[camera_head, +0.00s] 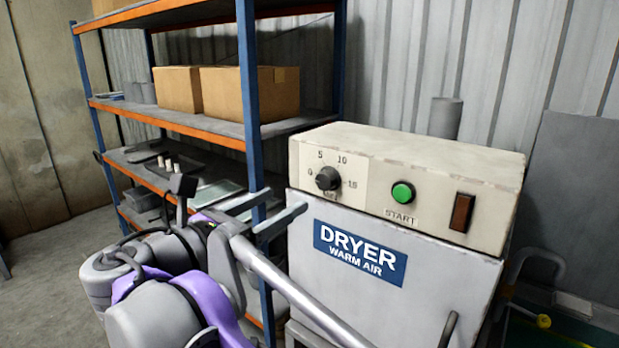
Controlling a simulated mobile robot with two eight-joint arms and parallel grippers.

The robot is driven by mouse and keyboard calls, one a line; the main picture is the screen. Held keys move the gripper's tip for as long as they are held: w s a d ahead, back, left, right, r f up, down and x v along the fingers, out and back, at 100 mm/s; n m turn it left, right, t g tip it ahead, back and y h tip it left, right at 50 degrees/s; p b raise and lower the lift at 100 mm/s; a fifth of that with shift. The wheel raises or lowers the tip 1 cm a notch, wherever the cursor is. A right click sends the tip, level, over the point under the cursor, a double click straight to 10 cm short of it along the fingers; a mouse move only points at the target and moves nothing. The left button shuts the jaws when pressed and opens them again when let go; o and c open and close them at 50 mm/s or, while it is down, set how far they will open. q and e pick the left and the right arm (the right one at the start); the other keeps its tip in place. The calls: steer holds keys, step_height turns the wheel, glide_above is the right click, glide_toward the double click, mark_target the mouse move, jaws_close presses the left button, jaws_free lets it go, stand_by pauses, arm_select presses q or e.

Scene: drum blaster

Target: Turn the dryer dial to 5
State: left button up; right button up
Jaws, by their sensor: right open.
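The dryer (345,270) is a pale, worn box with a blue "DRYER WARM AIR" label. Its dial (328,178) is a dark round knob at the left of the control panel, with the marks 0, 5, 10 and 15 around it. The picture is too small to tell which mark the knob points at. My right gripper (286,200) is open and empty, with its grey fingers pointing right. In the picture it is just left of and below the dial, apart from it. My left gripper is not in view.
A green START button (402,193) and a dark red switch (462,212) sit right of the dial. A blue and orange shelf rack (252,110) with cardboard boxes (235,90) stands left of the dryer, with its near post close to my gripper.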

mark_target(323, 181)
steer(key=x, duration=1)
steer(key=shift+d, duration=0.25)
steer(key=shift+s, duration=0.1)
jaws_close()
